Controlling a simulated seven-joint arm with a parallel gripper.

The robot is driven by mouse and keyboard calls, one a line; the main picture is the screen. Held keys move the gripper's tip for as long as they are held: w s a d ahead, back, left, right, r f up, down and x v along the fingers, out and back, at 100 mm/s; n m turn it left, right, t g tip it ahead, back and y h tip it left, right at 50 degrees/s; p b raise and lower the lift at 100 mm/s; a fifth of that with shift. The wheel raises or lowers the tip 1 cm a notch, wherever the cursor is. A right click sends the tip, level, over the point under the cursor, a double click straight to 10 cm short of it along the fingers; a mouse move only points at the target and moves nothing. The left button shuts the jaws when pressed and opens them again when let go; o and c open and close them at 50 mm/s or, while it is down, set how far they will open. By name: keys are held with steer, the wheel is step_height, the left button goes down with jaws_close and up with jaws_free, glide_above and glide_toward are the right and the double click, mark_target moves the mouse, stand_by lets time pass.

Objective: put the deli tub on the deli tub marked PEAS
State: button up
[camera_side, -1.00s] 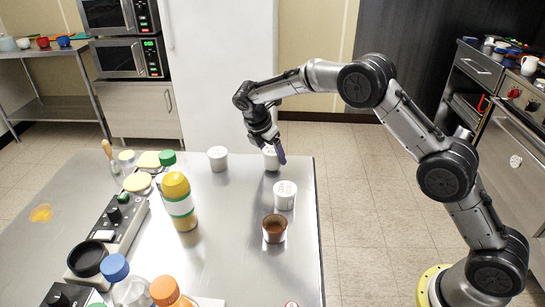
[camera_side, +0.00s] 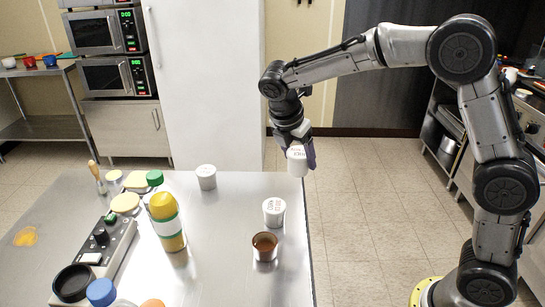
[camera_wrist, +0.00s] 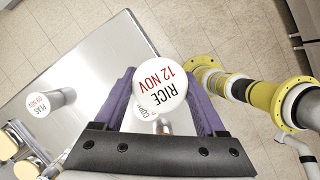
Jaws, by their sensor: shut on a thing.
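My gripper (camera_side: 299,152) is shut on a white deli tub (camera_side: 297,162) and holds it in the air near the table's far right corner. In the wrist view its lid (camera_wrist: 160,84) reads RICE 12 NOV, between the purple fingers. The tub marked PEAS (camera_wrist: 39,104) stands apart at the left in the wrist view. It appears to be the back-left white tub (camera_side: 206,177) in the side view, where its label is not readable. Another white tub (camera_side: 274,212) stands nearer; the held tub partly hides a lid (camera_wrist: 147,107) beneath it, seemingly this one's.
A brown cup (camera_side: 265,248) stands in front of the nearer tub. A yellow bottle (camera_side: 166,222), sponges (camera_side: 125,203) and a control box (camera_side: 104,240) crowd the left side. The steel table (camera_side: 230,205) is clear between the PEAS tub and the nearer tub.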

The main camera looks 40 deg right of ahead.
steer(key=shift+s+r, duration=0.1)
steer(key=shift+s, duration=0.1)
steer(key=shift+w+a+n+t, duration=0.15)
steer(key=shift+n+t, duration=0.15)
steer(key=shift+n, duration=0.5)
steer(key=w+a+r+n+t+y, duration=0.35)
steer(key=w+a+r+n, duration=0.25)
steer(key=w+a+n, duration=0.45)
steer(key=n, duration=0.2)
glide_toward(203, 166)
steer(key=shift+w+d+f, duration=0.15)
steer(key=shift+w+f, duration=0.35)
steer(key=shift+w, duration=0.35)
steer(key=shift+f, duration=1.5)
steer(key=shift+f, duration=0.1)
